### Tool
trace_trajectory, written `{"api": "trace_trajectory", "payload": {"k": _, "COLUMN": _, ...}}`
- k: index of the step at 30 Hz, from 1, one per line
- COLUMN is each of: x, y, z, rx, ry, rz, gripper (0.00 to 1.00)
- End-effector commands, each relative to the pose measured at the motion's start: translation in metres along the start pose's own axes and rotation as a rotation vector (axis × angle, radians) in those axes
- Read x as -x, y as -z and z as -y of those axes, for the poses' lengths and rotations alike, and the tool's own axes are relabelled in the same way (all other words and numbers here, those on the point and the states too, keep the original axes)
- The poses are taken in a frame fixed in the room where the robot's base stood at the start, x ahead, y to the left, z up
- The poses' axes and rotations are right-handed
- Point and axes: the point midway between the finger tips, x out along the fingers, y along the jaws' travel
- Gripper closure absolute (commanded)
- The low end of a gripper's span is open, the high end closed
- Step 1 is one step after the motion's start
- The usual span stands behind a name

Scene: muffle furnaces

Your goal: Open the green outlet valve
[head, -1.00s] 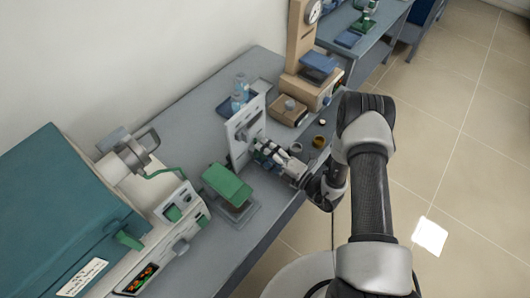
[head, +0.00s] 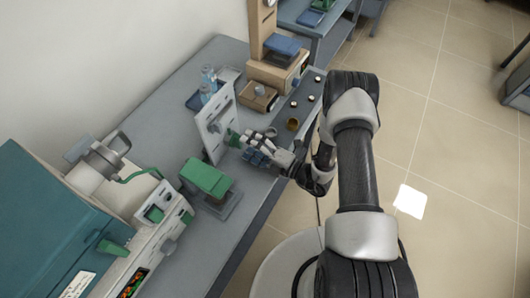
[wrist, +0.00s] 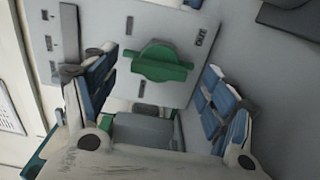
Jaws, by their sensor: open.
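The green outlet valve (wrist: 160,62) is a round green knob with a raised bar handle on a pale upright panel (wrist: 115,35). An "OUT" label sits to its right in the wrist view. In the head view the green valve (head: 233,138) shows on the panel's right face, partly hidden by my gripper. My gripper (wrist: 158,92) is open, its blue-padded fingers spread to the left and right of the valve. In the head view my gripper (head: 246,146) is close in front of the panel. The jaws appear empty and apart from the knob.
A green-topped device (head: 206,178) stands left of the panel. A teal furnace (head: 40,215) fills the lower left. A beige instrument (head: 280,70), a small brown box (head: 258,97) and a small brown cup (head: 293,124) stand farther back. Blue-tinted bottles (head: 207,85) are behind the panel.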

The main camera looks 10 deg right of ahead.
Motion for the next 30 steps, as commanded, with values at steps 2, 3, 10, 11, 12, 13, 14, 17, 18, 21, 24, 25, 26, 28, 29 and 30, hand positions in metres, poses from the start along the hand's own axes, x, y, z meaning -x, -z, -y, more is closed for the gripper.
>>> {"api": "trace_trajectory", "payload": {"k": 2, "x": 0.02, "y": -0.002, "z": 0.0, "rx": -0.003, "ry": 0.001, "rz": 0.008, "gripper": 0.23}}
{"api": "trace_trajectory", "payload": {"k": 3, "x": 0.029, "y": -0.002, "z": 0.0, "rx": -0.003, "ry": 0.001, "rz": 0.007, "gripper": 0.23}}
{"api": "trace_trajectory", "payload": {"k": 10, "x": 0.069, "y": -0.001, "z": 0.0, "rx": -0.002, "ry": 0.001, "rz": 0.005, "gripper": 0.23}}
{"api": "trace_trajectory", "payload": {"k": 11, "x": 0.072, "y": -0.001, "z": 0.0, "rx": -0.002, "ry": 0.001, "rz": 0.003, "gripper": 0.23}}
{"api": "trace_trajectory", "payload": {"k": 12, "x": 0.076, "y": -0.001, "z": 0.0, "rx": -0.001, "ry": 0.001, "rz": 0.003, "gripper": 0.23}}
{"api": "trace_trajectory", "payload": {"k": 13, "x": 0.078, "y": 0.0, "z": 0.0, "rx": -0.001, "ry": 0.001, "rz": 0.003, "gripper": 0.23}}
{"api": "trace_trajectory", "payload": {"k": 14, "x": 0.08, "y": 0.0, "z": 0.0, "rx": -0.002, "ry": 0.0, "rz": 0.001, "gripper": 0.23}}
{"api": "trace_trajectory", "payload": {"k": 17, "x": 0.083, "y": 0.0, "z": 0.0, "rx": -0.002, "ry": 0.0, "rz": 0.001, "gripper": 0.23}}
{"api": "trace_trajectory", "payload": {"k": 18, "x": 0.084, "y": 0.001, "z": 0.0, "rx": -0.002, "ry": 0.0, "rz": 0.0, "gripper": 0.23}}
{"api": "trace_trajectory", "payload": {"k": 21, "x": 0.084, "y": 0.001, "z": 0.0, "rx": -0.001, "ry": 0.0, "rz": 0.0, "gripper": 0.23}}
{"api": "trace_trajectory", "payload": {"k": 24, "x": 0.083, "y": 0.001, "z": 0.0, "rx": -0.001, "ry": 0.0, "rz": 0.0, "gripper": 0.23}}
{"api": "trace_trajectory", "payload": {"k": 25, "x": 0.083, "y": 0.001, "z": 0.0, "rx": -0.001, "ry": 0.0, "rz": 0.0, "gripper": 0.23}}
{"api": "trace_trajectory", "payload": {"k": 26, "x": 0.083, "y": 0.001, "z": 0.0, "rx": -0.001, "ry": 0.0, "rz": 0.0, "gripper": 0.23}}
{"api": "trace_trajectory", "payload": {"k": 28, "x": 0.083, "y": 0.001, "z": 0.0, "rx": -0.001, "ry": 0.0, "rz": -0.001, "gripper": 0.23}}
{"api": "trace_trajectory", "payload": {"k": 29, "x": 0.083, "y": 0.001, "z": 0.0, "rx": -0.001, "ry": 0.0, "rz": 0.0, "gripper": 0.23}}
{"api": "trace_trajectory", "payload": {"k": 30, "x": 0.083, "y": 0.001, "z": 0.0, "rx": -0.001, "ry": 0.0, "rz": 0.0, "gripper": 0.23}}
